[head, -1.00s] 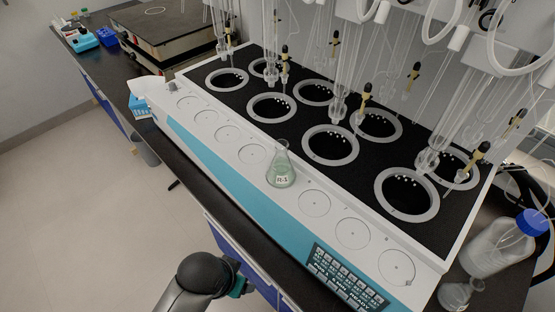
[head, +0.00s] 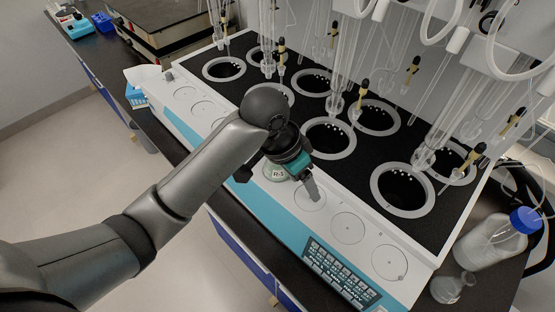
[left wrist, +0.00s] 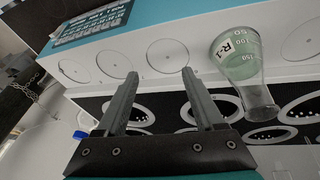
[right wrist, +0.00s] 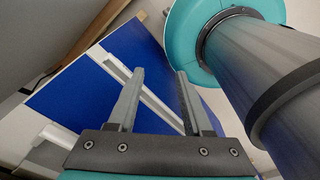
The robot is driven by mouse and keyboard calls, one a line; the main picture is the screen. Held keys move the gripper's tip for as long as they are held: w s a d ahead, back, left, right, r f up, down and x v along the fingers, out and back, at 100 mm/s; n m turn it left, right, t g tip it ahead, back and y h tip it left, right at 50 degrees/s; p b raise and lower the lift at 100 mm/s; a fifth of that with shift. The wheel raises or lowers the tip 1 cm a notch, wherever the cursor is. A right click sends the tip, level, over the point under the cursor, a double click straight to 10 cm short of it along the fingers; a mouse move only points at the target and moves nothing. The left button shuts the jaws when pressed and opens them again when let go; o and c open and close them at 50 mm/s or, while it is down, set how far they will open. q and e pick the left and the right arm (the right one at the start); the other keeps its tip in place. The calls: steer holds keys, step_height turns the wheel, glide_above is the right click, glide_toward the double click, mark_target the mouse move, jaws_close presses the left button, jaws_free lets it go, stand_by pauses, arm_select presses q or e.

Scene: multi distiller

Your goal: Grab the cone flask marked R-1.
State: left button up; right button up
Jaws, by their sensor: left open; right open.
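The cone flask marked R-1 (head: 277,174) stands upright on the white front ledge of the distiller, with green-tinted liquid in it. In the head view my left gripper and arm hide its upper part. My left gripper (head: 308,182) is over the ledge, just right of the flask. In the left wrist view the flask (left wrist: 238,62) is right of the open, empty fingers (left wrist: 160,73), outside the gap between them. My right gripper (right wrist: 160,72) is open and empty, facing a blue cabinet panel; it is not in the head view.
The distiller (head: 345,260) has a row of circular flask places on its ledge and black heating wells with glass tubes behind. A blue-capped bottle (head: 490,240) and a small flask (head: 450,288) stand at the right. A blue cabinet (right wrist: 110,85) is close to my right gripper.

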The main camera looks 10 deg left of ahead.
arm_select(q)
steer(key=w+a+r+y, duration=0.1)
steer(key=w+a+r, duration=0.2)
steer(key=r, duration=0.3)
steer(key=w+a+r+g+y, duration=0.1)
steer(key=w+a+r, duration=0.15)
steer(key=r, duration=0.25)
steer(key=w+a+r+y, duration=0.2)
steer(key=w+r, duration=0.1)
steer(key=r, duration=0.3)
step_height(320, 180, down, 15)
steer(key=shift+s+d+f+m, duration=0.15)
steer(key=shift+d+f+m, duration=0.05)
steer(key=shift+d+m, duration=0.1)
steer(key=shift+c, duration=0.4)
jaws_close()
steer(key=shift+r, duration=0.1)
stand_by(0.5)
